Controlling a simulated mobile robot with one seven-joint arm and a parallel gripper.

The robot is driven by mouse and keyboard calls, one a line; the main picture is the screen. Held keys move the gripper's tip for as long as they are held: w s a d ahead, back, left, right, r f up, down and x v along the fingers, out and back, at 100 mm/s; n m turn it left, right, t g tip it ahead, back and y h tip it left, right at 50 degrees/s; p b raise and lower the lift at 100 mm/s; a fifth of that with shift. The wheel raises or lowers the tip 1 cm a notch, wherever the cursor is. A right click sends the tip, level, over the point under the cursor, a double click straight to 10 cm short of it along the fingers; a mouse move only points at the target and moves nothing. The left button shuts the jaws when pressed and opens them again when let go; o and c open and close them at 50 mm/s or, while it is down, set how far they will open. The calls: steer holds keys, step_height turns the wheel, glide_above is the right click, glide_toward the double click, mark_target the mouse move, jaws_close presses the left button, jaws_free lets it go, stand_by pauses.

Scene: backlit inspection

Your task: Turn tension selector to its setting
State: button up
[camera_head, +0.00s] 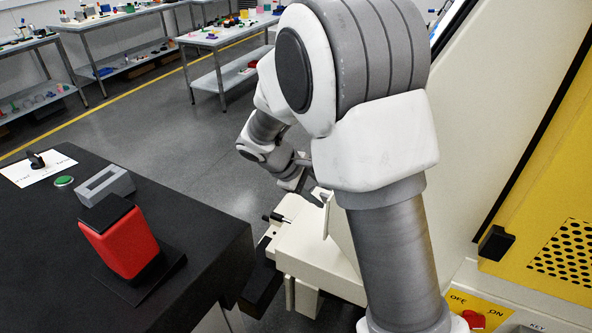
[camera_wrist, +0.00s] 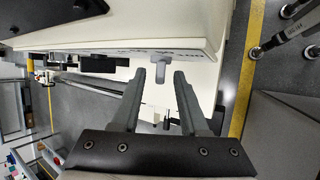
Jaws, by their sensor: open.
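A small grey knob (camera_wrist: 161,70), apparently the tension selector, sticks out from a cream machine panel (camera_wrist: 110,49) in the wrist view. Small print runs along the panel beside the knob, too foreshortened to read, so its setting cannot be told. My gripper (camera_wrist: 160,86) is open and empty, its two dark fingers pointing toward the knob, one on each side of it in the picture. I cannot tell whether either finger touches it. In the head view my gripper (camera_head: 308,187) is small and partly hidden by my arm beside the cream machine; the knob cannot be made out there.
A black table (camera_head: 215,225) at left holds a red device (camera_head: 122,240), a grey block (camera_head: 106,185), a green button (camera_head: 64,181) and a white card (camera_head: 38,168) with a black knob. A black-ended lever (camera_head: 276,218) projects from the machine. Yellow casing (camera_head: 555,200) stands at right.

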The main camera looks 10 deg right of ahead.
steer(key=v, duration=1.4)
steer(key=shift+a+r+p, duration=0.2)
steer(key=shift+r+p, duration=0.05)
steer(key=shift+p, duration=0.15)
